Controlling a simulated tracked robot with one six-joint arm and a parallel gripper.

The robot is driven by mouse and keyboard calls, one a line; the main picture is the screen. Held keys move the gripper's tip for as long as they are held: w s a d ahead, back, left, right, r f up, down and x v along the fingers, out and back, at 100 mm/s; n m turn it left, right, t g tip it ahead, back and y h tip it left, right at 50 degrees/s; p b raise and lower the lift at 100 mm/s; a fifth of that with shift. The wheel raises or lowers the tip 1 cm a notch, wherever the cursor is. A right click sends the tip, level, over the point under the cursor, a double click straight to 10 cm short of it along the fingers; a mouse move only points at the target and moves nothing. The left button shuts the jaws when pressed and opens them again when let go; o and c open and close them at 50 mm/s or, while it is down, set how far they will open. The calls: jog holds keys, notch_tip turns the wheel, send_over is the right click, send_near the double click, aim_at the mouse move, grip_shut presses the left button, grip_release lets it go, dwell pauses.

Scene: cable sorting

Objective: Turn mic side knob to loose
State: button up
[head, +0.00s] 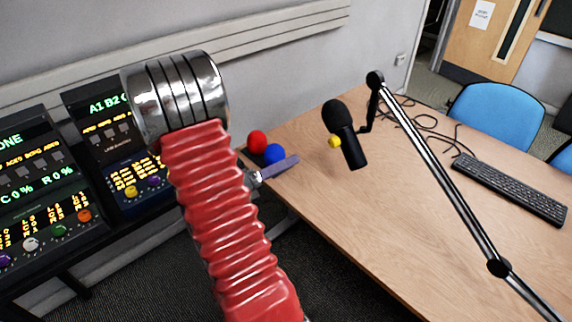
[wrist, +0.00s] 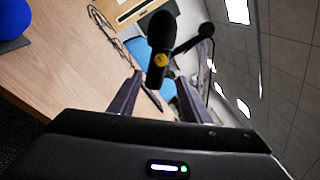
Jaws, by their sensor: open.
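The black microphone (head: 345,134) hangs from its boom arm (head: 435,165) above the wooden table in the head view. Its yellow side knob (head: 335,142) faces left, toward my arm. In the wrist view the microphone (wrist: 162,48) stands ahead, and the yellow knob (wrist: 161,60) shows just beyond and between my fingers. My gripper (wrist: 157,97) is open and empty, apart from the knob. In the head view only part of my gripper (head: 280,167) shows, left of the microphone; my red arm hides the rest.
A red ball (head: 257,142) and a blue ball (head: 274,153) sit at the table's left end. Control panels (head: 42,190) stand at the left. A keyboard (head: 510,188), loose cables (head: 425,122) and blue chairs (head: 497,115) are at the right. The front middle of the table is clear.

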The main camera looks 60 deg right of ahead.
aim_at(331, 143)
jog(key=shift+r, duration=0.1)
jog(key=m, duration=0.6)
jog(key=r+m, duration=0.1)
jog(key=m, duration=0.2)
jog(key=shift+s+r+y, duration=0.1)
jog(key=shift+s+y, duration=0.05)
jog(key=shift+y, duration=0.25)
jog(key=shift+s, duration=0.1)
jog(key=shift+x, duration=6.85)
jog(key=shift+d, duration=0.1)
jog(key=shift+c, duration=0.4)
